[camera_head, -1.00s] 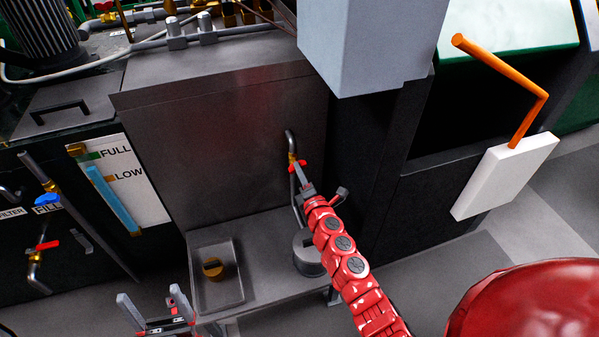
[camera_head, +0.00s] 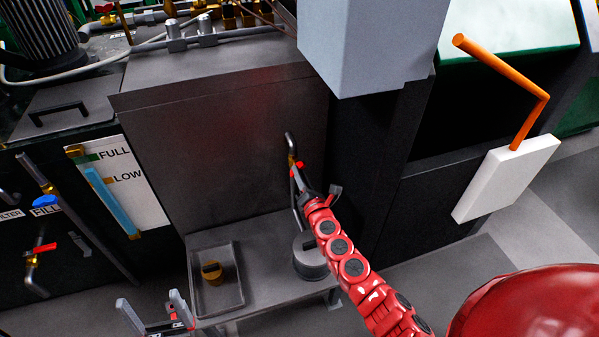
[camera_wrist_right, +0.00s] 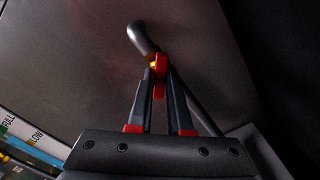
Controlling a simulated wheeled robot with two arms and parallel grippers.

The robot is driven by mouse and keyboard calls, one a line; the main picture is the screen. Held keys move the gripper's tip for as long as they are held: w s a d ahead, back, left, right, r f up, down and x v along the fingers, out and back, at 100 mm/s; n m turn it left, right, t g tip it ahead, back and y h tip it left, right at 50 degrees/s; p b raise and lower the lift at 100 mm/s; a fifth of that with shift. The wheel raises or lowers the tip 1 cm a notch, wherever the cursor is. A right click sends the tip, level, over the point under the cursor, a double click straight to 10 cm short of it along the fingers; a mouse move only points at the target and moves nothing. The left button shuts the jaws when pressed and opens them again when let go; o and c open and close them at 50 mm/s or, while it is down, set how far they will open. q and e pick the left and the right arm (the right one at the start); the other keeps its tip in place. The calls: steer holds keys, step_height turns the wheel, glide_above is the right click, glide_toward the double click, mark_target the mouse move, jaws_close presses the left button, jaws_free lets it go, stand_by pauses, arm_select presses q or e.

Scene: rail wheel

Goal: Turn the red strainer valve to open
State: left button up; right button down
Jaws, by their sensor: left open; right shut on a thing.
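The red strainer valve handle (camera_head: 299,165) sits on a thin bent pipe in front of the grey metal panel, near the middle of the head view. In the right wrist view, the red handle (camera_wrist_right: 160,77) is between my fingertips, with a brass part beside it and the grey pipe bending above. My right gripper (camera_head: 297,174) is shut on this handle, and its fingers hide part of it. My left gripper (camera_head: 151,306) is open and empty at the lower left, apart from the valve and partly cut off by the frame edge.
A grey tray (camera_head: 233,301) with a brass-coloured cap (camera_head: 211,272) and a round grey canister (camera_head: 309,262) stand below the valve. A grey box (camera_head: 370,45) hangs close to the right. Another red-handled valve (camera_head: 45,248) is at far left.

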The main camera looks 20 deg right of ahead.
steer(key=n, duration=0.4)
steer(key=shift+n, duration=0.4)
steer(key=n+p, duration=0.1)
steer(key=n, duration=0.2)
steer(key=shift+n, duration=0.3)
steer(key=c, duration=0.7)
jaws_free()
